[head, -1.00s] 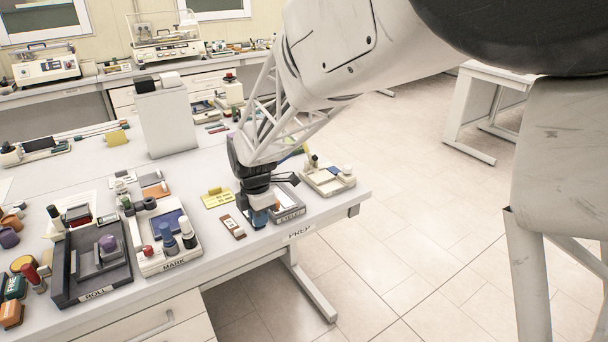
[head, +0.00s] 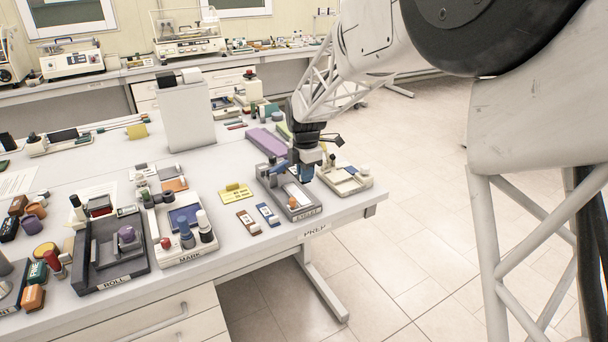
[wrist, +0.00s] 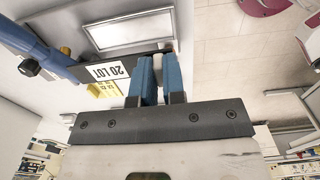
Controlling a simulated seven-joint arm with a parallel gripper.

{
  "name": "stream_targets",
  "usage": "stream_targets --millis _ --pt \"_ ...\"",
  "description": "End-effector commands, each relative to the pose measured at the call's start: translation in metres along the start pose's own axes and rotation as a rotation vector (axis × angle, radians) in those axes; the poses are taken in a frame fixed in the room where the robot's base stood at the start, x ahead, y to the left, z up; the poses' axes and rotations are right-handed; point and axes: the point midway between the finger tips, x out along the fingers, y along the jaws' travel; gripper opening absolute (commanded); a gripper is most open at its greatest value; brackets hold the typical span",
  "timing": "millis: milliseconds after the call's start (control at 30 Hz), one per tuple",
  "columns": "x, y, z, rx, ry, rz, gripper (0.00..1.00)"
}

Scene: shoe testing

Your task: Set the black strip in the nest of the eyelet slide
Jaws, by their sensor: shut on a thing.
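The strip runs left from the fingers, beside a framed light panel of the slide (wrist: 130,28). The slide's blue lever (wrist: 40,45) is at the left there. In the head view the strip cannot be made out. Whether it touches the slide or nest cannot be told.
A brown strip (head: 248,222) and a blue strip (head: 268,214) lie left of the slide, with a yellow holder (head: 236,191) behind them. A cream tray (head: 345,180) stands close on the right. A purple block (head: 266,142) lies behind. The table's front edge is near.

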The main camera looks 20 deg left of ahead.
Motion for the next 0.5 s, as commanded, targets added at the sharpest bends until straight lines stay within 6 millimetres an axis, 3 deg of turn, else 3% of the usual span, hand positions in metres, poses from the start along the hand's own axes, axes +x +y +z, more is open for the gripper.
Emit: stream_targets --millis 500 --pt "0.013 0.000 0.000 0.000 0.000 -0.002 0.00"
